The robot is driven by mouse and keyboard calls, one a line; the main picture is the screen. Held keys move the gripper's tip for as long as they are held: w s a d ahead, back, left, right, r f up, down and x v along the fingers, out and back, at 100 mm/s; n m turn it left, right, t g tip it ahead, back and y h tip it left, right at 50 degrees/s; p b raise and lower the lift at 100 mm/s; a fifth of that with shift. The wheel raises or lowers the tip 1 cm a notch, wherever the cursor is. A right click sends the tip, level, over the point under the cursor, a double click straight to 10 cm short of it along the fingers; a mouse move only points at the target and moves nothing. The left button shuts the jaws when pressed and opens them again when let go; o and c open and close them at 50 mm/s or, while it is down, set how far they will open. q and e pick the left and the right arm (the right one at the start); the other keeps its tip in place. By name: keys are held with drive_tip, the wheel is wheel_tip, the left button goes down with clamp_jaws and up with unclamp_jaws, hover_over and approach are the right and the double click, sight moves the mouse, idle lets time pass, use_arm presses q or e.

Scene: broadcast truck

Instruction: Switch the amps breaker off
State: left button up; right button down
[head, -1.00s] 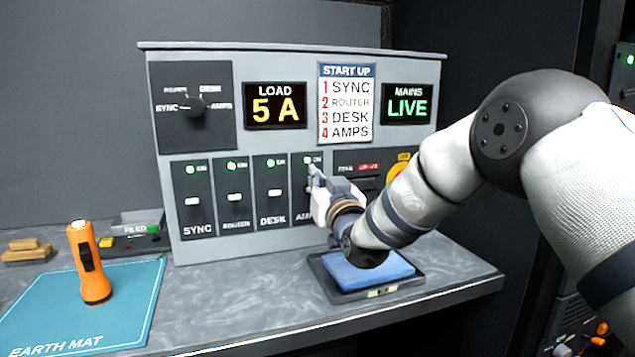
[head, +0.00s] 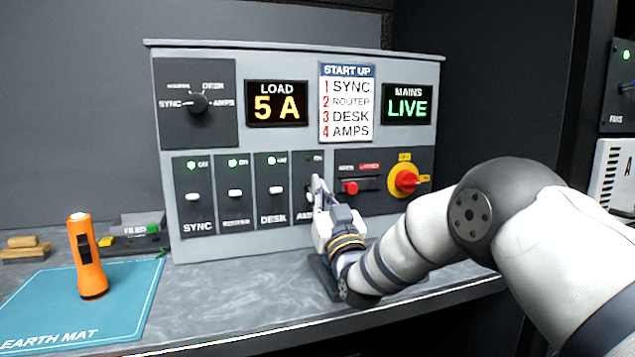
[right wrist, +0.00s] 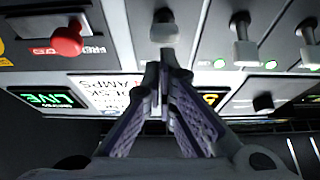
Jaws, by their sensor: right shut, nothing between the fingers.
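The amps breaker (head: 303,207) is the rightmost of the breakers in the row on the grey panel. My right gripper (head: 317,181) is shut and empty, its fingertips at the front of this breaker and covering part of it. In the right wrist view, which sees the panel upside down, a grey breaker lever (right wrist: 163,27) is just beyond the closed fingertips (right wrist: 160,68). I cannot tell whether they touch. The lever seems to sit lower on the panel than its neighbours. The amps lamp is small and its state is unclear. My left gripper is out of view.
The sync (head: 195,197), router (head: 235,193) and desk (head: 276,190) breakers stand to the left with lit green lamps. An orange torch (head: 88,265) stands on the earth mat (head: 130,300).

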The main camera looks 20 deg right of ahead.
wheel_tip(320, 180, up, 5)
drive_tip(key=s+p, duration=0.1)
drive_tip(key=p, duration=0.1)
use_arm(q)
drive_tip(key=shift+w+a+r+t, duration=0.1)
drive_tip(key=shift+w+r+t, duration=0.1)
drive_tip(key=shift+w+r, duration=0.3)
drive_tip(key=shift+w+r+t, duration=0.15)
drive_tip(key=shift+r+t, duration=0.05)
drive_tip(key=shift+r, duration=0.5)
use_arm(e)
drive_tip(key=s+f, duration=0.7)
drive_tip(key=s, duration=0.1)
drive_tip(key=shift+d, duration=0.2)
